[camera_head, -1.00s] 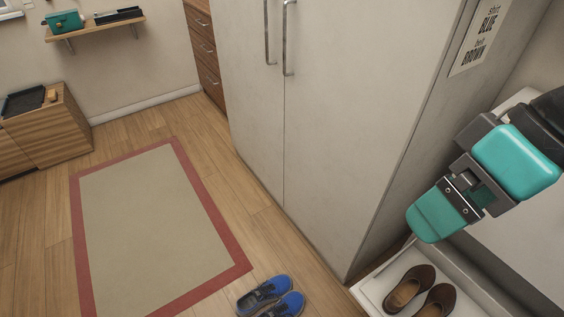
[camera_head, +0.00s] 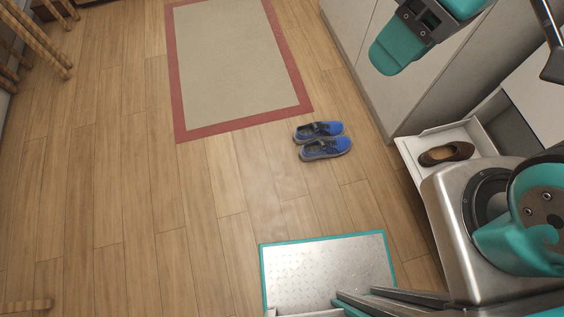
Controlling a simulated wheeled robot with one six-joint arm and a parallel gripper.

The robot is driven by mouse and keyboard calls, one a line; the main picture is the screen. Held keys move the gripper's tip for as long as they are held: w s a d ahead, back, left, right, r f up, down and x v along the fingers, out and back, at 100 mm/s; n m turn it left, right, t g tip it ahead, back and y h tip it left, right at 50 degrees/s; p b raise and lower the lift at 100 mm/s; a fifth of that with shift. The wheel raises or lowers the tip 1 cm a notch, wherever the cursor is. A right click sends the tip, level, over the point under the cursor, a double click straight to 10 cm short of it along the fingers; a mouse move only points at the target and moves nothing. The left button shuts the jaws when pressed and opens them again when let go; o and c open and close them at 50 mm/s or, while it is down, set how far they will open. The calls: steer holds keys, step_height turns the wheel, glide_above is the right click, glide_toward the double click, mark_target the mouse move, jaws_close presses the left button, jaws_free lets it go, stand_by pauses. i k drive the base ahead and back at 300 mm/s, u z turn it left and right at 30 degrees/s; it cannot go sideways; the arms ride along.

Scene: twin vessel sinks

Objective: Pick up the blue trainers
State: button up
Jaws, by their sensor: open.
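The pair of blue trainers (camera_head: 324,148) lies on the wooden floor, right of centre in the head view. The two shoes are side by side, with dark openings and toes towards the right. They are near the lower right corner of the rug. A teal and dark grey part of my arm shows at the top right, above and to the right of the trainers. My gripper's fingers cannot be made out, and nothing of mine touches the trainers.
A beige rug (camera_head: 238,52) with a red border lies beyond the trainers. A pale cupboard (camera_head: 378,80) stands to their right. A low open drawer or tray (camera_head: 412,156) holds brown shoes (camera_head: 446,153). The floor left of the trainers is clear.

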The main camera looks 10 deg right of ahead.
mark_target(330, 142)
steer(key=u, duration=0.45)
steer(key=k, duration=0.6)
steer(key=z, duration=0.3)
steer(key=i, duration=1.65)
steer(key=z, duration=0.45)
